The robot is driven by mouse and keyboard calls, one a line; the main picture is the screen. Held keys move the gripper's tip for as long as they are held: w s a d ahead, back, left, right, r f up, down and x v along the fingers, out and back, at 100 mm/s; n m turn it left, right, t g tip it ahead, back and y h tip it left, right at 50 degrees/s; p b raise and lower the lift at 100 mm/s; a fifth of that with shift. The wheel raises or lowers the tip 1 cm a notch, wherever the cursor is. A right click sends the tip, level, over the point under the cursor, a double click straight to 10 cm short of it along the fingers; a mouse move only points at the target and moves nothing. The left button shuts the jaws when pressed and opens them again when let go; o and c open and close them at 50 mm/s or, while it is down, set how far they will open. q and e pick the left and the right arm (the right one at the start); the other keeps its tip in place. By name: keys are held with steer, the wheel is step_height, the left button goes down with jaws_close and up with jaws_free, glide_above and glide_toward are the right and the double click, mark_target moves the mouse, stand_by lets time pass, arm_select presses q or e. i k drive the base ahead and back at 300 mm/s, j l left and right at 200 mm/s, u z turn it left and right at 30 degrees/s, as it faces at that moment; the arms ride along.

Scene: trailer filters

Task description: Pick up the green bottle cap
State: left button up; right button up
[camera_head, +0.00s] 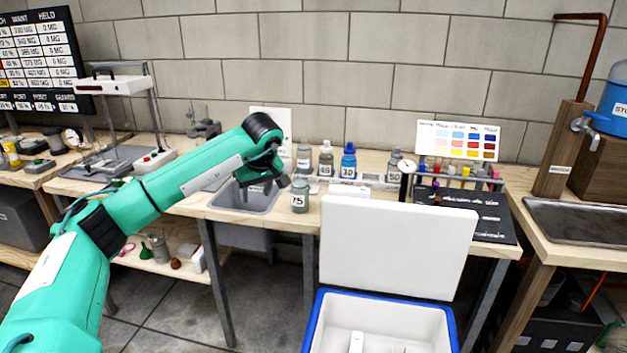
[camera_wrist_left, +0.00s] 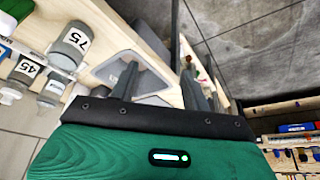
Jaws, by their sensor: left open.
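I cannot make out a green bottle cap for certain in either view. A small green item (camera_head: 145,251) lies on the lower shelf in the head view; it looks more like a funnel. A green patch (camera_wrist_left: 14,9) is cut off at the upper left of the left wrist view. My left gripper (camera_head: 282,181) is above the bench by the sink, just up and left of the grey bottle marked 75 (camera_head: 299,197). In the left wrist view its two fingers (camera_wrist_left: 160,78) stand apart with nothing between them. My right gripper is not in view.
Bottles marked 45 (camera_head: 326,163) and 30 (camera_head: 348,165) stand behind the 75 bottle. A sink (camera_head: 262,198) is set in the bench. A tube rack (camera_head: 455,178) is to the right. An open white cooler lid (camera_head: 398,245) rises in front of the bench.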

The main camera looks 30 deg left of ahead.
mark_target(300, 187)
steer(key=i, duration=0.95)
